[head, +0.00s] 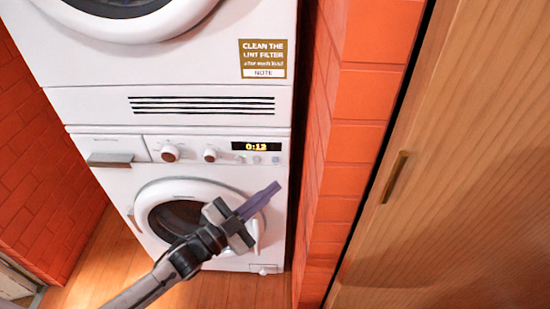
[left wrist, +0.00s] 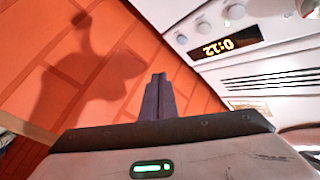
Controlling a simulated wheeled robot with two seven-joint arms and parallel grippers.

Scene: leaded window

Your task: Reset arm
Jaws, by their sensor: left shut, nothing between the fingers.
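My left gripper (head: 262,200) comes in from the lower left in the head view, in front of the lower machine's round door. Its purple-grey fingers are together and hold nothing. They point up and to the right. In the left wrist view the shut fingers (left wrist: 158,96) point towards the orange brick wall (left wrist: 60,70), with the arm's shadow on it. I cannot tell how far the fingertips are from the machine. My right gripper is not in either view.
A white washer (head: 110,185) with a round door (head: 150,190) and a 0:12 display (head: 256,146) stands under a white dryer (head: 90,65). An orange brick pillar (head: 345,150) and a wooden door (head: 470,170) with a handle (head: 395,177) are at the right. Wooden floor (head: 215,290) shows below.

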